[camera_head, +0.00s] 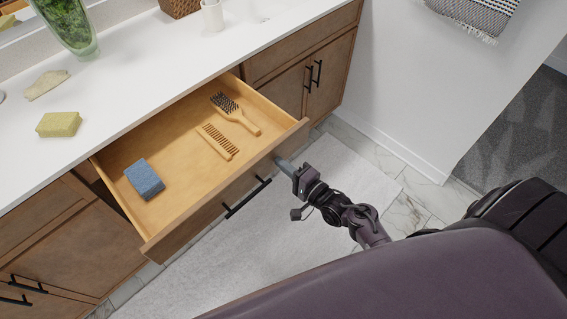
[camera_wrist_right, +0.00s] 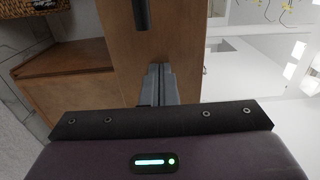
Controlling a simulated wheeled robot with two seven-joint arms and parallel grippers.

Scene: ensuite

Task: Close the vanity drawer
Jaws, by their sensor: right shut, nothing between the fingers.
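The vanity drawer (camera_head: 228,193) is pulled out from under the white counter in the head view. Its front panel carries a black bar handle (camera_head: 247,197). Inside lie a blue sponge (camera_head: 144,179), a wooden comb (camera_head: 217,141) and a hairbrush (camera_head: 236,113). My right gripper (camera_head: 281,163) is shut and empty, with its fingertips at the right part of the drawer front, right of the handle. In the right wrist view the shut fingers (camera_wrist_right: 158,82) point at the wooden panel; whether they touch it I cannot tell. My left gripper is not in view.
The white counter (camera_head: 150,70) holds a yellow sponge (camera_head: 59,124), a glass vase (camera_head: 72,27) and a white cup (camera_head: 213,17). Closed cabinet doors flank the drawer. A pale rug (camera_head: 340,180) covers the floor before the vanity; a white wall stands at the right.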

